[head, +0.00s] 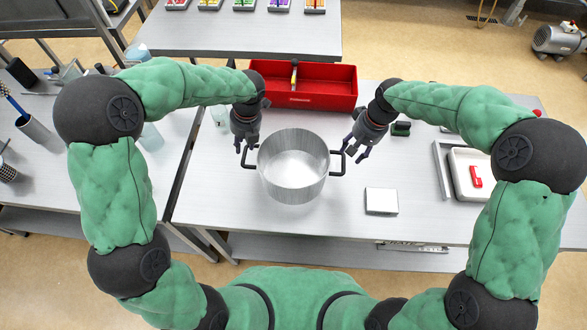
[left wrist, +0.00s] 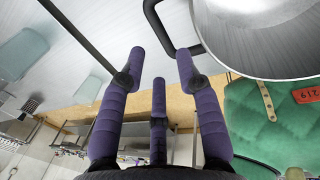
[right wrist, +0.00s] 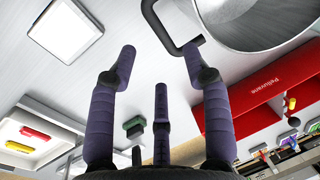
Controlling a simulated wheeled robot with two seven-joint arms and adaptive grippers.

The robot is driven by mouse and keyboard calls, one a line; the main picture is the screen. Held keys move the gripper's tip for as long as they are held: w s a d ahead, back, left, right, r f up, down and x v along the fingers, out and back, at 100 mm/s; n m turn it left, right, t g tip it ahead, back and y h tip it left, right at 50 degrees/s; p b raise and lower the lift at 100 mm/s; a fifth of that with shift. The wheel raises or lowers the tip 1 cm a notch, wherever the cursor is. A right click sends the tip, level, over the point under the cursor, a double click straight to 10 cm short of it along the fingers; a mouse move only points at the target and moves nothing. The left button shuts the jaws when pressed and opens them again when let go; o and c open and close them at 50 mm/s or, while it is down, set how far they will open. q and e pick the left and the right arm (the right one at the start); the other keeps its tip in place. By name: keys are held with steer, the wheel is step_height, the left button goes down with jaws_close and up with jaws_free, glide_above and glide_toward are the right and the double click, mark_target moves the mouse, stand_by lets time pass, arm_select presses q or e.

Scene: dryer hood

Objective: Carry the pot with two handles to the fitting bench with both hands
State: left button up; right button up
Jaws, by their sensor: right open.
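A silver steel pot (head: 292,192) stands upright and open on the grey table, with one black handle (head: 246,160) on its left side and another (head: 341,166) on its right. My left gripper (head: 246,146) is open just above the left handle, and that handle (left wrist: 166,34) shows near its fingertips in the left wrist view. My right gripper (head: 355,152) is open beside the right handle, which shows (right wrist: 164,35) near one fingertip in the right wrist view. Both grippers look empty; I cannot tell whether a finger touches a handle. Which bench is the fitting bench is not clear.
A red open tray (head: 310,98) lies behind the pot. A white square item (head: 381,201) lies at front right. Another bench (head: 240,35) stands behind; a side table (head: 50,185) stands left across a gap.

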mark_target(243, 156)
arm_select(q)
steer(key=f, duration=0.2)
steer(key=a+f, duration=0.1)
steer(key=f, duration=0.5)
steer(key=shift+a+f, duration=0.15)
steer(key=shift+a, duration=0.2)
arm_select(e)
steer(key=f, duration=0.2)
steer(key=a+f, duration=0.1)
steer(key=f, duration=0.5)
steer(key=shift+a+f, duration=0.2)
steer(key=shift+a, duration=0.1)
arm_select(q)
steer(key=c, duration=0.6)
arm_select(e)
steer(key=c, duration=0.6)
arm_select(q)
jaws_close()
arm_select(e)
jaws_close()
arm_select(q)
steer(key=shift+w, duration=0.1)
arm_select(e)
steer(key=shift+r, duration=0.1)
